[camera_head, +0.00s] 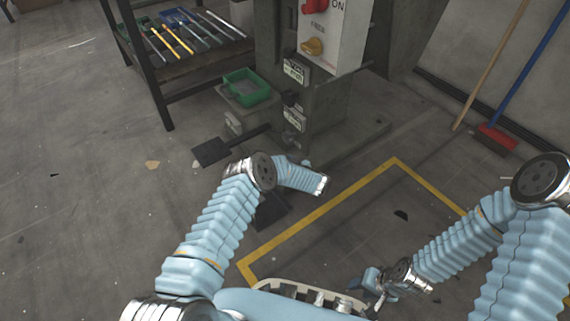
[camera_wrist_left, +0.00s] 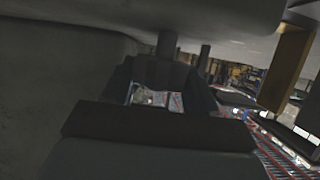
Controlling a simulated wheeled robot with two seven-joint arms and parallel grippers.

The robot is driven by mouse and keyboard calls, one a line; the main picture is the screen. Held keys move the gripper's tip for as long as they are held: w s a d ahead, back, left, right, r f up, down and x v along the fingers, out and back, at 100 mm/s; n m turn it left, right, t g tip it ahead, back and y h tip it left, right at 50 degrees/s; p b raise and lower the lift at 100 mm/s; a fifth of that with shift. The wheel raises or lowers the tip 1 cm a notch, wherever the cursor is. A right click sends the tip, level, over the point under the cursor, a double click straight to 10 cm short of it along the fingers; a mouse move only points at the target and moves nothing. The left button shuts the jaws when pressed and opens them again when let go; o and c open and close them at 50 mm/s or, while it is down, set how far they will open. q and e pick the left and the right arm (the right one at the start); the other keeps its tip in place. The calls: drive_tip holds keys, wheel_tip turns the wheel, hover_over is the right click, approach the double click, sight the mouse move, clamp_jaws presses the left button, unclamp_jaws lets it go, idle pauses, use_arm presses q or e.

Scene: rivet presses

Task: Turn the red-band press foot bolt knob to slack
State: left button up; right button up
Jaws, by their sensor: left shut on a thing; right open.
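The press (camera_head: 310,110) stands at the centre of the head view, a red knob and a yellow knob on its white panel. I see no red band clearly. My left arm reaches toward its foot; its gripper is not clear there. In the left wrist view, my left gripper (camera_wrist_left: 160,130) shows as dark pads, shut on a dark knob (camera_wrist_left: 162,72) below a plate, with a bolt (camera_wrist_left: 167,42) rising from it. The pads hide much of the knob, and its turn cannot be told. My right gripper (camera_head: 374,290) is open and empty, low in the head view.
A green bin (camera_head: 245,88) stands beside the press, and a rack with tools (camera_head: 185,35) is behind it at left. A black pedal (camera_head: 210,152) lies on the floor. A yellow floor line (camera_head: 330,205) crosses clear floor. A red broom (camera_head: 497,137) leans at right.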

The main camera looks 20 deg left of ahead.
use_arm(q)
drive_tip(key=o, duration=1)
drive_tip(key=shift+c, duration=0.2)
drive_tip(key=p+v, duration=0.3)
drive_tip(key=v, duration=1)
drive_tip(key=shift+s+d+r, duration=0.25)
drive_tip(key=shift+p, duration=0.3)
